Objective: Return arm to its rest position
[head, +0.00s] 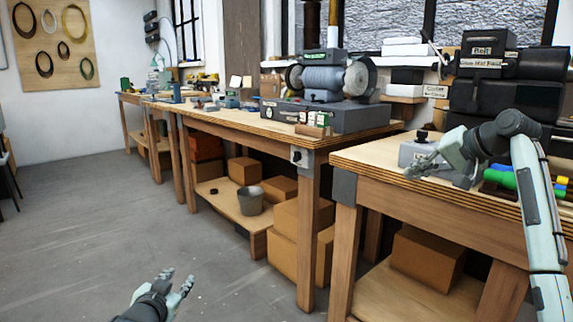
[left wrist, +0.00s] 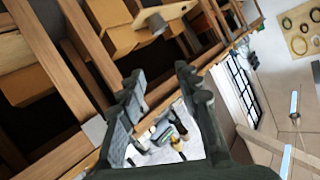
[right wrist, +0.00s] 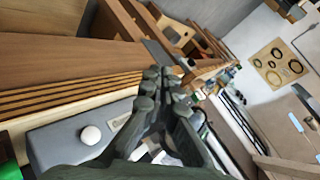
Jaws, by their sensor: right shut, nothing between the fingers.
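My left gripper (head: 180,282) is low at the bottom of the head view, over the floor and away from the benches. Its fingers (left wrist: 155,85) are spread apart and empty in the left wrist view.
A bench grinder (head: 325,78) stands on the middle workbench (head: 245,120). Cardboard boxes and a grey bucket (head: 250,200) sit on its lower shelf. Black cases (head: 500,95) are stacked at the right. Green and other coloured items (head: 500,178) lie by my right forearm.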

